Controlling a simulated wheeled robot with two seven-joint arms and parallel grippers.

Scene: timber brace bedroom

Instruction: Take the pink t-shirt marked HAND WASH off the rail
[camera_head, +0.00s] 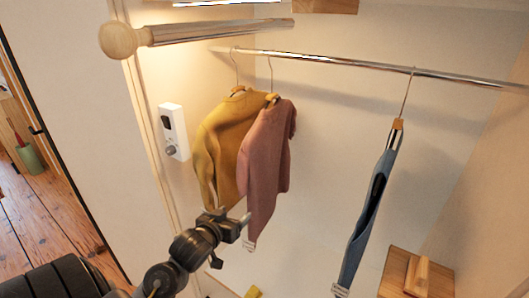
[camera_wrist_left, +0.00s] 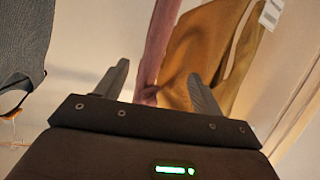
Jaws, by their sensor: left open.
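The pink t-shirt (camera_head: 268,155) hangs on a hanger from the metal rail (camera_head: 350,66), just right of a mustard shirt (camera_head: 215,150) and overlapping it. A small white tag (camera_head: 249,246) hangs at its lower hem, too small to read. My left gripper (camera_head: 238,222) is at the pink shirt's lower left edge, and contact cannot be told. In the left wrist view its jaws (camera_wrist_left: 160,90) are open. The pink shirt (camera_wrist_left: 157,45) shows as a narrow strip beyond and between the fingers, with the mustard shirt (camera_wrist_left: 205,50) beside it. My right gripper is not in view.
A blue garment (camera_head: 365,220) hangs farther right on the rail, with clear space between. A thick rod with a wooden knob (camera_head: 118,39) crosses above left. A white device (camera_head: 173,132) is on the left wall. A wooden box (camera_head: 415,275) stands low at right.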

